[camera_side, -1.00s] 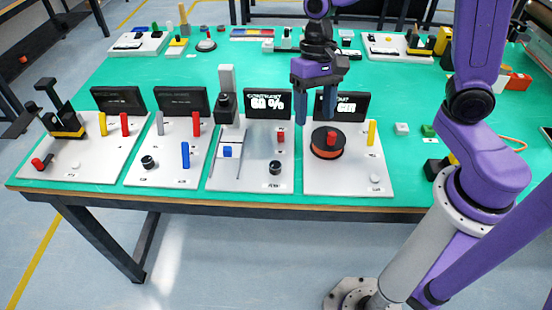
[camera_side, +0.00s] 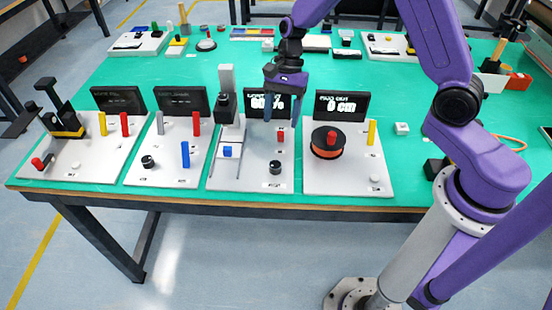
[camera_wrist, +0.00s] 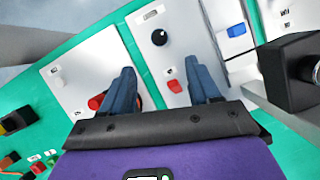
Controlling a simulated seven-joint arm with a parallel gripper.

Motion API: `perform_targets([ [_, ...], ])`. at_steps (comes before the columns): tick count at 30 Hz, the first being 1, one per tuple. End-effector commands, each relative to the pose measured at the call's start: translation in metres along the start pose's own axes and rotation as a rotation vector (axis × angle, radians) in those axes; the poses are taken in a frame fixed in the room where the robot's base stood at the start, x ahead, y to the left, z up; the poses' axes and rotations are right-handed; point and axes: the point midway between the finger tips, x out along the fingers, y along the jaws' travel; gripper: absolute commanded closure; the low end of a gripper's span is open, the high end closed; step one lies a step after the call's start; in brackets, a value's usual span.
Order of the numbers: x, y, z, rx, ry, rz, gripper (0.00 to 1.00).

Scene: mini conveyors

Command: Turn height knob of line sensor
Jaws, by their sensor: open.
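The third station from the left (camera_side: 222,182) is a grey board with a black sensor head (camera_side: 226,107) on a post, a blue block (camera_side: 228,152), a red block (camera_side: 281,136) and a round black knob (camera_side: 275,167). I cannot read which part is labelled height. My gripper (camera_side: 274,122) is open and empty, above the back right of this board, in front of its screen. In the wrist view, the black knob (camera_wrist: 159,38) lies beyond the fingertips (camera_wrist: 160,66), apart from them. The red block (camera_wrist: 174,86) shows between the fingers.
The reel station (camera_side: 343,182) stands right, with an orange reel (camera_side: 326,151) and a screen (camera_side: 341,106) reading 0 cm. The second station (camera_side: 146,176) has another black knob (camera_side: 148,162). The sensor head (camera_wrist: 290,70) stands close on the gripper's right in the wrist view.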

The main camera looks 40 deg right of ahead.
Motion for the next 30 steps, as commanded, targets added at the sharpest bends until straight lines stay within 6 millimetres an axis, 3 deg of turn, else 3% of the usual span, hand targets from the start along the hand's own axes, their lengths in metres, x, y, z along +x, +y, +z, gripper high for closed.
perform_targets([
  [9,0.062,0.002,0.0,-0.001,-0.001,0.006,0.39],
  [18,0.109,0.001,0.0,-0.001,0.0,0.004,0.39],
  [30,0.127,0.001,0.0,-0.001,0.001,0.0,0.39],
])
